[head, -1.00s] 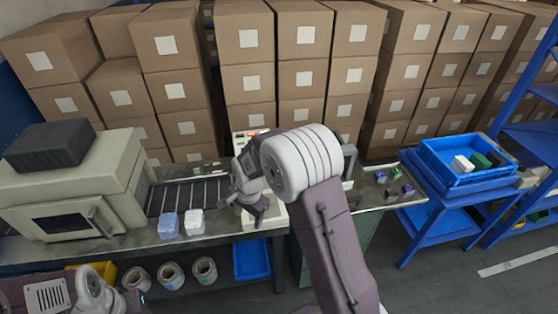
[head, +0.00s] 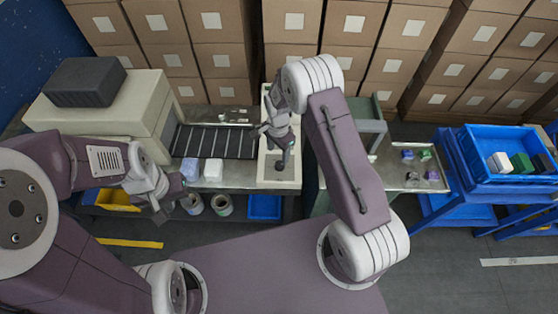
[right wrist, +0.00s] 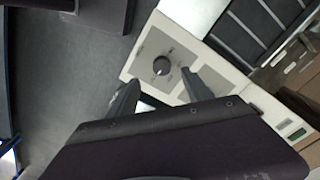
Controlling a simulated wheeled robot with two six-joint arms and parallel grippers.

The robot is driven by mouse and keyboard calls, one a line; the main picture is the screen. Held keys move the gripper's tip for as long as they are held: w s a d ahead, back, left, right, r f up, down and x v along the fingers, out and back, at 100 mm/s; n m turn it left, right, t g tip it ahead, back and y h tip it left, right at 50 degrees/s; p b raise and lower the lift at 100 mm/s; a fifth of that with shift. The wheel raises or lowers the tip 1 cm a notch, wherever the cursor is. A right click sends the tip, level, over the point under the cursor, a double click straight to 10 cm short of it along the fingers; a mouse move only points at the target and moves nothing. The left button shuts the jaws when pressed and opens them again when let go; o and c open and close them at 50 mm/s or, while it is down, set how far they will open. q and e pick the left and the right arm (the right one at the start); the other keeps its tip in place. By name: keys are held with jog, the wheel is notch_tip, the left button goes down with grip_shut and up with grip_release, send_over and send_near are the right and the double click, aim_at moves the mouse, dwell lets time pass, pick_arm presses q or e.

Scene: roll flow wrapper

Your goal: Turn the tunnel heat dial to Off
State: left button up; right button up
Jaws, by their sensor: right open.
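The heat dial (right wrist: 161,66) is a round dark knob on a grey patch of a light control panel (right wrist: 133,62) in the right wrist view. A small pale mark shows near its lower edge; I cannot read any label. My right gripper (right wrist: 160,92) is open, its two dark fingers reaching toward the dial from either side, apart from it. In the head view my right gripper (head: 282,160) is over the same panel (head: 288,183) and partly hides it. My left gripper (head: 170,203) hangs in front of the bench, far left of the panel; its jaws are unclear.
A beige tunnel machine (head: 120,115) with a dark box on top stands left, with a slatted conveyor (head: 213,141) beside the panel. Two wrapped blocks (head: 201,169) sit at the bench front. A blue crate (head: 507,160) stands right. Stacked cartons (head: 290,60) fill the back.

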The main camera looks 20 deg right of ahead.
aim_at(280, 164)
jog(key=f, duration=0.2)
jog(key=w+d+f+p, duration=0.1)
jog(key=f, duration=0.1)
notch_tip(280, 164, down, 4)
jog(key=shift+s+a+p, duration=0.15)
jog(key=shift+p, duration=0.45)
jog(key=shift+s+a+f, duration=0.1)
jog(key=shift+f, duration=0.45)
pick_arm(q)
jog(key=shift+w+d+r, duration=0.25)
jog(key=shift+r, duration=0.35)
jog(key=shift+w+d+r, duration=0.25)
jog(key=shift+r, duration=0.3)
pick_arm(e)
jog(key=shift+w, duration=0.2)
grip_shut()
